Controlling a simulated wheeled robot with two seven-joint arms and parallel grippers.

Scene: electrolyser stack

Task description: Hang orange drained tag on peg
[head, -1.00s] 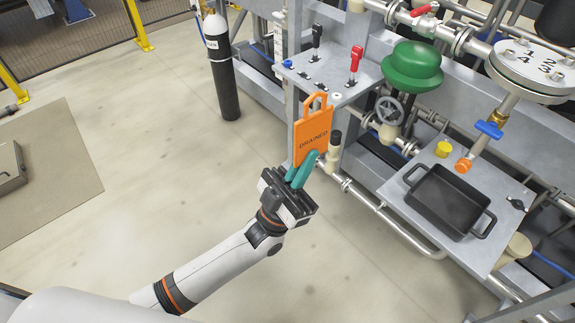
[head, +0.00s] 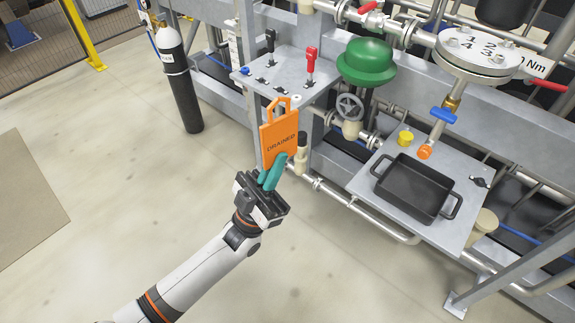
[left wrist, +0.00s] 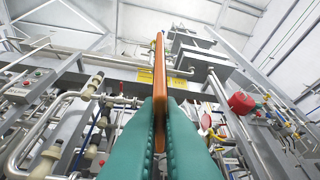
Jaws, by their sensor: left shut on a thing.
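The orange tag (head: 279,136) reads "DRAINED" and has a loop handle at its top. My left gripper (head: 271,170) is shut on the tag's lower part with its teal fingers and holds it upright in the air, in front of the grey panel. The left wrist view shows the tag (left wrist: 159,70) edge-on between the teal fingers (left wrist: 160,130). I cannot make out a peg for certain; a small whitish piece (head: 296,97) shows on the panel's front edge, just right of the tag's handle. My right gripper is not in view.
A grey panel (head: 286,88) carries a black and a red lever (head: 311,62). A green domed valve (head: 367,60) stands to its right. A black tray (head: 414,186) sits on a metal shelf. A dark gas cylinder (head: 181,90) stands at left; the floor there is open.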

